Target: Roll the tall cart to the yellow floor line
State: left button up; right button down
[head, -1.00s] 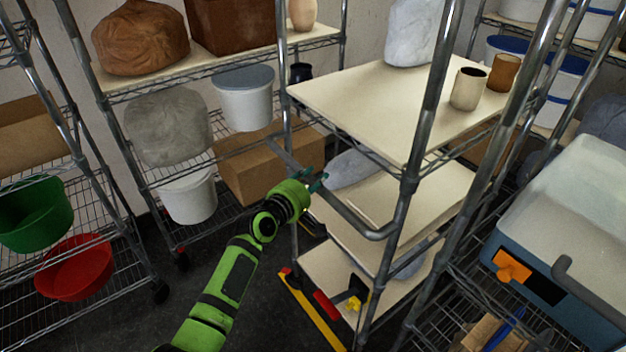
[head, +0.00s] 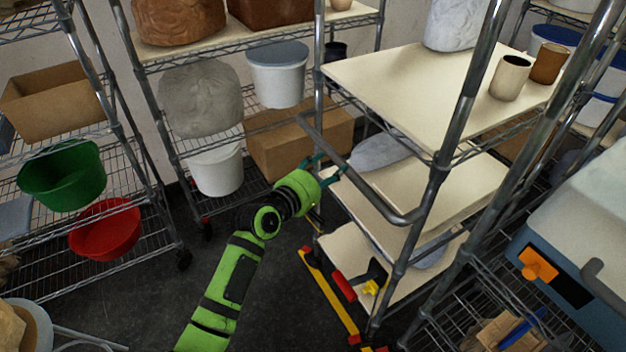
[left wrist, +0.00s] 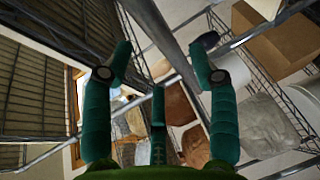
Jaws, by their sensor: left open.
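The tall cart (head: 413,100) has metal posts, cream shelves and a grey push handle (head: 364,190) on its left side. My left gripper (head: 330,168) is at this handle, with its teal fingers open and close around the bar. In the left wrist view the handle bar (left wrist: 163,38) runs diagonally between the spread fingers (left wrist: 160,80); I cannot tell whether they touch it. The yellow floor line (head: 331,294) lies along the near left foot of the cart. My right gripper is not in view.
A wire rack behind holds a grey bag (head: 200,98), white buckets and a cardboard box (head: 290,150). A left rack holds a green bin (head: 62,178) and a red bin (head: 105,230). A blue-grey cooler (head: 575,270) stands at right.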

pick_arm(q)
jog(key=v, duration=0.5)
jog(key=shift+s+a+r, duration=0.1)
jog(key=shift+s, duration=0.1)
